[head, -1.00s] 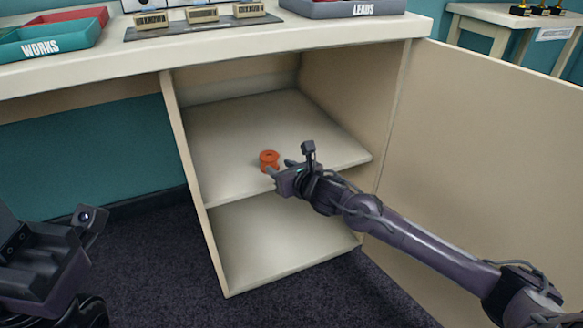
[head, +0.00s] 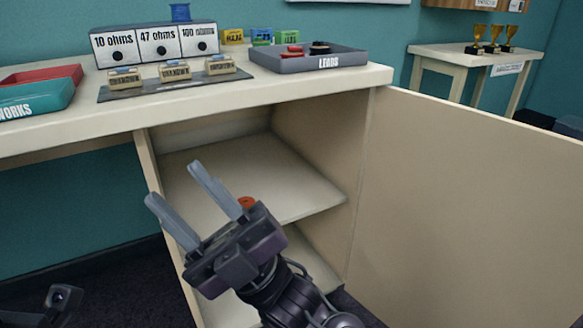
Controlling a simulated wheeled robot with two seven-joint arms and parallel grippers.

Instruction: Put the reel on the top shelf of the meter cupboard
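An orange reel (head: 246,202) stands on the upper shelf (head: 285,180) of the open cupboard under the bench. My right gripper partly hides it. My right gripper (head: 173,183) is open and empty, in front of the cupboard opening, its fingers pointing up and to the left. It is apart from the reel, as far as I can see. A blue reel (head: 180,12) sits on top of the white drawer boxes on the bench. Only a small part of my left gripper (head: 60,298) shows at the lower left corner.
The cupboard door (head: 455,200) stands wide open on the right. On the bench are the grey LEADS tray (head: 300,62), the teal WORKS tray (head: 40,100) and several small meters on a dark mat (head: 115,96). A lower shelf (head: 312,262) shows below.

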